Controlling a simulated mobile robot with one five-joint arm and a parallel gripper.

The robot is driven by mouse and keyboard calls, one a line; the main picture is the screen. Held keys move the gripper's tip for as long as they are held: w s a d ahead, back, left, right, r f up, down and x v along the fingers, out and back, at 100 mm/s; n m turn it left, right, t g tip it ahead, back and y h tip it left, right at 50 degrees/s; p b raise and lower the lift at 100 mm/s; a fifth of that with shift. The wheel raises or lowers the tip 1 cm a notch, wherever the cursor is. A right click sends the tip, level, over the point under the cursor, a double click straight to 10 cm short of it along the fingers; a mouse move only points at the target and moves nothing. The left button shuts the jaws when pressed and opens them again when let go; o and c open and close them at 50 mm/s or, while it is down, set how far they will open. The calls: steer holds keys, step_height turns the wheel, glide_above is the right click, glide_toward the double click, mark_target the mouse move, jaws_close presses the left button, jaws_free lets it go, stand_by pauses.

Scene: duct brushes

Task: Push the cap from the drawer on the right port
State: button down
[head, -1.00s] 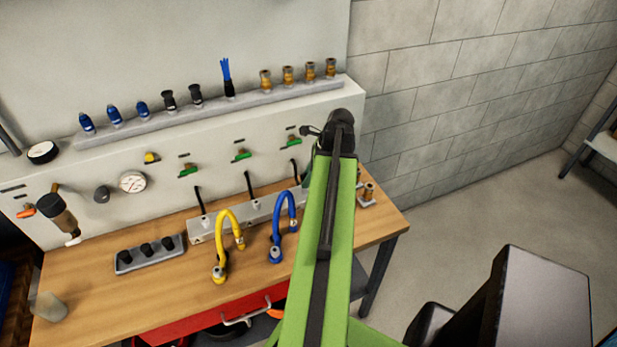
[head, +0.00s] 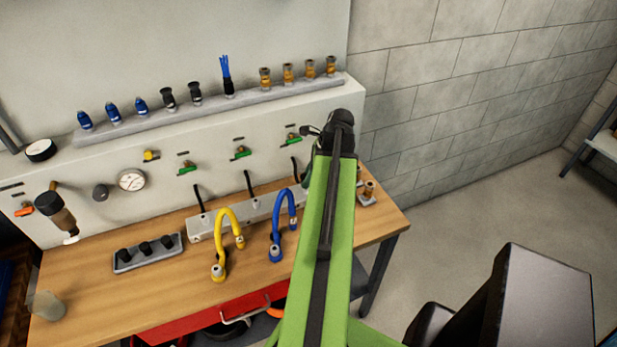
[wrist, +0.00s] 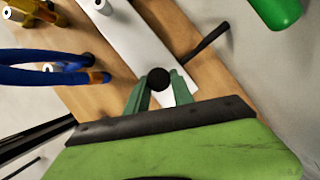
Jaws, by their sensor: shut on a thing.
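My gripper (wrist: 159,82) shows in the wrist view with its two teal fingers shut on a round black cap (wrist: 159,78). The cap is over the pale manifold block (wrist: 107,20), which also shows in the head view (head: 214,223). I cannot tell whether the cap touches a port. In the head view my green arm hides the manifold's right end, its right port and most of my gripper. The red drawer (head: 185,322) under the bench is pulled out, with a metal handle and dark coils inside.
A blue hose (head: 279,225) and a yellow hose (head: 229,228) arch up left of my arm. Black levers stand behind the manifold; one (wrist: 205,44) is close right of my gripper. A grey tray (head: 148,252) holds black caps. A brass fitting (head: 368,188) stands at the bench's right.

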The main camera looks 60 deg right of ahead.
steer(key=shift+f, duration=0.15)
steer(key=c, duration=1)
jaws_free()
steer(key=p+v, duration=1.6)
steer(key=v, duration=0.1)
steer(key=shift+s+d+r, duration=0.1)
steer(key=shift+r, duration=0.2)
steer(key=shift+f, duration=0.1)
